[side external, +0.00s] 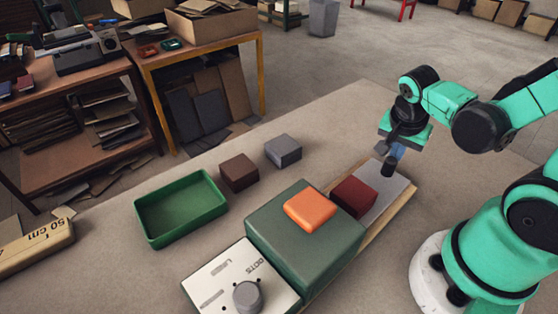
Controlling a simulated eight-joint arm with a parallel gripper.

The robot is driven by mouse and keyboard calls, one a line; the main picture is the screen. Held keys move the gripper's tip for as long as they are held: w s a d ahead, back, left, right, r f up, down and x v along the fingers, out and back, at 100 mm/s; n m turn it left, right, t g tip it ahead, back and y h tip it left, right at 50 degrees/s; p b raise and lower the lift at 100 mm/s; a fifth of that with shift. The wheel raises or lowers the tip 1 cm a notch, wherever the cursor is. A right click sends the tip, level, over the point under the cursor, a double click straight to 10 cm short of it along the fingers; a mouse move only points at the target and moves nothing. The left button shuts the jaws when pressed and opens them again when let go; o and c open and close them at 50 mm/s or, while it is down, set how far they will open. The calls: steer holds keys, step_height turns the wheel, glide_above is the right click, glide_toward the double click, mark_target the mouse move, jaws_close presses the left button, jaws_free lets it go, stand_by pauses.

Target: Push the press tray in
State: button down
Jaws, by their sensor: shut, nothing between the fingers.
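The press (295,240) is a large dark green block with an orange pad (310,210) on top and a white front panel (225,290) with a grey knob. The light grey press tray (386,196) sticks out from its right side over a wooden base. A dark red block (353,196) sits on the tray close to the press wall; I cannot tell whether they touch. My gripper (390,168) is shut and empty, pointing down by the tray's far outer end. Whether the fingers touch the tray is unclear.
A green open bin (181,208), a brown block (239,172) and a grey block (283,151) stand left of the press. A ruler-marked block (35,247) lies at the far left. The table behind the tray is clear.

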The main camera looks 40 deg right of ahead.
mark_target(372, 182)
stand_by(0.3)
steer(key=a, duration=0.8)
steer(key=shift+s, duration=0.2)
steer(key=shift+d, duration=0.1)
